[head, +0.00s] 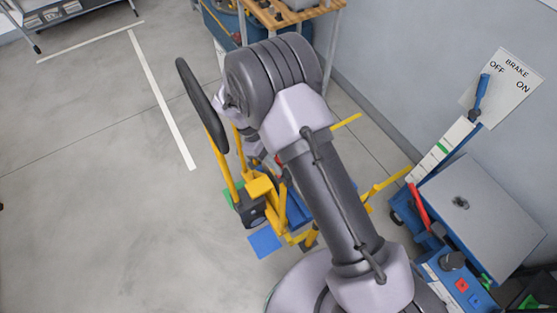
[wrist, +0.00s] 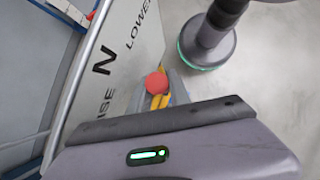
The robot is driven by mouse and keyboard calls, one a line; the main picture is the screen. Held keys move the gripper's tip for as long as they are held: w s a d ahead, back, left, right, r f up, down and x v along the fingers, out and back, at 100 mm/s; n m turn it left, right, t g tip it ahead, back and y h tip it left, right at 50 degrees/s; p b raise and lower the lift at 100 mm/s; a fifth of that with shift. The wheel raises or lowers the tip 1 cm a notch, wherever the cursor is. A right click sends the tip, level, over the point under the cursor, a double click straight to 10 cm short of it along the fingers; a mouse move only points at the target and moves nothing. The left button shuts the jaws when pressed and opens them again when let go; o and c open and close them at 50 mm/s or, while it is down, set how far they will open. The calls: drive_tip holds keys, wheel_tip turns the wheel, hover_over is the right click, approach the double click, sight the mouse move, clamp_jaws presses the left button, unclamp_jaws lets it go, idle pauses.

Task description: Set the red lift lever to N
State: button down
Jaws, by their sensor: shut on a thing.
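The red lift lever shows in the wrist view as a round red knob (wrist: 156,82). My gripper (wrist: 158,96) is shut on the knob; its grey body with a green light fills the bottom of that view. Yellow parts show beside the knob, and the shaft is hidden. A pale panel (wrist: 140,70) on the left reads N and LOWER, with the end of a third word, "ISE". The knob appears roughly across from the N, but the slant of view leaves its exact setting unsure.
A yellow frame with a black handle (head: 203,105) stands beside my arm. On the right are a blue cabinet with a grey top (head: 485,215), another red handle (head: 419,206) and a brake sign (head: 511,85). A wooden bench (head: 262,17) stands behind. Floor at left is clear.

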drive_tip(key=c, duration=1.5)
unclamp_jaws()
drive_tip(key=shift+r, duration=0.15)
drive_tip(key=r, duration=0.1)
drive_tip(key=s+r+p, duration=0.1)
drive_tip(key=r, duration=0.1)
drive_tip(key=shift+d+r, duration=0.15)
drive_tip(key=shift+r, duration=0.1)
drive_tip(key=s+d+r, duration=0.1)
drive_tip(key=s+d, duration=0.4)
drive_tip(key=s, duration=0.9)
drive_tip(key=shift+d, duration=0.2)
drive_tip(key=shift+r, duration=0.1)
